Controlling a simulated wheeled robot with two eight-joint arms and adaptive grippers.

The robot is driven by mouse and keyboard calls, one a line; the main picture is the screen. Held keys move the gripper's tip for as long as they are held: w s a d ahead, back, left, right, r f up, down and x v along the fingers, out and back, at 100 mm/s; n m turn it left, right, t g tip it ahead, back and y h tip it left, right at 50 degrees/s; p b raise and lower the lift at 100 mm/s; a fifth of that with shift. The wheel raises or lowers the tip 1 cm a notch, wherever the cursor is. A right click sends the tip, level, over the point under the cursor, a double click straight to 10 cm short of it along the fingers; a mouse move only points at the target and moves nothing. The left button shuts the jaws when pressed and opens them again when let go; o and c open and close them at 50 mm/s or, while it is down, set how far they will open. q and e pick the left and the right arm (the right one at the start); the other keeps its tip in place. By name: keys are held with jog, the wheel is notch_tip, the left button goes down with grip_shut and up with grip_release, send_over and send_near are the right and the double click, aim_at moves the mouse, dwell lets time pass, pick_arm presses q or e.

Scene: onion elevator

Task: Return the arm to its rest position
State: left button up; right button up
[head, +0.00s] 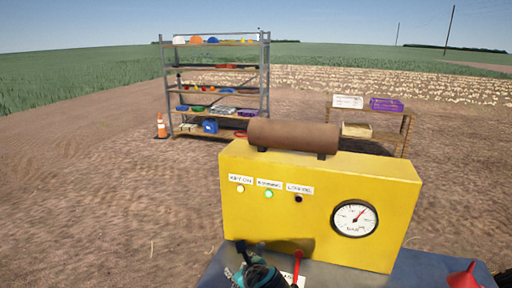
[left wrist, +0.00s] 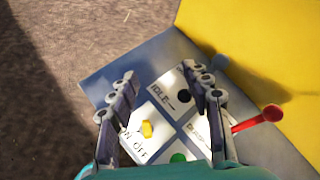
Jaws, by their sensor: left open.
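My left gripper (head: 246,258) is at the bottom of the head view, in front of the yellow machine box (head: 300,200). In the left wrist view its two fingers (left wrist: 159,72) are spread apart with nothing between them, above a control panel (left wrist: 155,95). The panel carries a yellow knob (left wrist: 147,130) by "ON OFF" lettering, a black knob (left wrist: 180,114) by "IDLE", and a green button (left wrist: 179,157). A red lever (left wrist: 258,118) stands right of the fingers; it also shows in the head view (head: 297,266). My right gripper is in neither view.
The box has indicator lamps, the middle one green (head: 268,194), a gauge (head: 354,218) and a brown cylinder (head: 293,135) on top. A red cone-shaped part (head: 463,277) is at lower right. Shelves (head: 215,89), a table (head: 372,112) and a traffic cone (head: 161,127) stand behind. Bare soil lies left.

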pick_arm(q)
jog(key=s+a+f+n+g+h, duration=0.1)
jog(key=s+a+n+h, duration=0.1)
jog(key=s+a+n, duration=0.4)
jog(key=s+a+f+n+g+h, duration=0.1)
jog(key=s+a+n, duration=0.6)
jog(key=s+n, duration=0.8)
jog(key=n+h, duration=0.1)
jog(key=n, duration=0.4)
jog(key=shift+s+a+n+g, duration=0.15)
jog(key=shift+s+n+g, duration=0.05)
jog(key=shift+n+g, duration=0.1)
